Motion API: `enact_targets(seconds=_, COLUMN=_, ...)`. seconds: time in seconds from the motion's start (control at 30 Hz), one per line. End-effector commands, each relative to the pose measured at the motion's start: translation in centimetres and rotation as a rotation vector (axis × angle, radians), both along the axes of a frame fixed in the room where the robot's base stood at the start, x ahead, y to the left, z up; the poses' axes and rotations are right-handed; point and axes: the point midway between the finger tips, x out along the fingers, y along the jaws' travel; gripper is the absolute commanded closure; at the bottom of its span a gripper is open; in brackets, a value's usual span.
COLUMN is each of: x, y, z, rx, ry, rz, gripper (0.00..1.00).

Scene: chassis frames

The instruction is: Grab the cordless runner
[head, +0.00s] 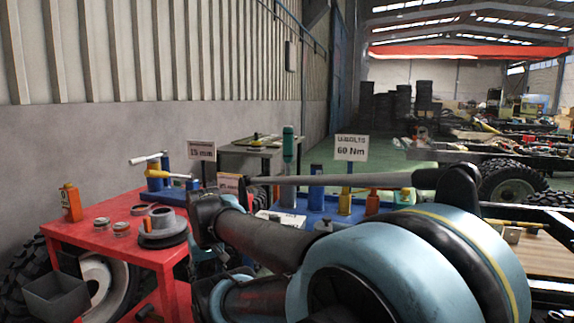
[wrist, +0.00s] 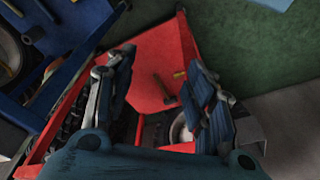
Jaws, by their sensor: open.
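I cannot clearly pick out a cordless runner. An upright teal-green tool (head: 288,145) stands in a blue-grey holder behind my arm in the head view; it may be the runner, but its shape is too small to tell. My gripper (wrist: 160,88) is open and empty in the wrist view, its two fingers wide apart. It hangs over a red surface (wrist: 150,58), where a small brown, handle-like item (wrist: 163,88) shows between the fingers. In the head view my arm covers the lower middle, and I cannot make out the gripper's fingertips there.
A red cart (head: 85,235) at the left bears an orange bottle (head: 70,203), small tins and a grey hub-like part (head: 163,225). A wall closes the left side.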

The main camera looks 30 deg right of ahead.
Motion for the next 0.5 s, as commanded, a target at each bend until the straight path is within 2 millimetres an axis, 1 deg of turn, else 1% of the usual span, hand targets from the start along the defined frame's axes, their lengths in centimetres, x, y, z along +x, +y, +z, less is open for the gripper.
enact_targets(seconds=0.07, x=0.3, y=-0.2, z=0.9, rx=0.015, ry=-0.003, rz=-0.054, gripper=0.40)
enact_targets(seconds=0.17, x=2.2, y=-0.7, z=3.5, rx=0.054, ry=-0.008, rz=-0.190, gripper=0.40)
enact_targets(seconds=0.27, x=4.9, y=-1.8, z=7.2, rx=0.114, ry=-0.018, rz=-0.401, gripper=0.40)
enact_targets(seconds=0.3, x=6.0, y=-2.4, z=8.8, rx=0.143, ry=-0.022, rz=-0.496, gripper=0.40)
enact_targets(seconds=0.37, x=7.9, y=-3.5, z=11.2, rx=0.186, ry=-0.027, rz=-0.641, gripper=0.40)
enact_targets(seconds=0.4, x=9.0, y=-4.3, z=12.8, rx=0.216, ry=-0.030, rz=-0.737, gripper=0.40)
enact_targets(seconds=0.47, x=10.7, y=-5.7, z=15.1, rx=0.259, ry=-0.036, rz=-0.881, gripper=0.40)
enact_targets(seconds=0.5, x=11.9, y=-6.7, z=16.6, rx=0.289, ry=-0.040, rz=-0.977, gripper=0.40)
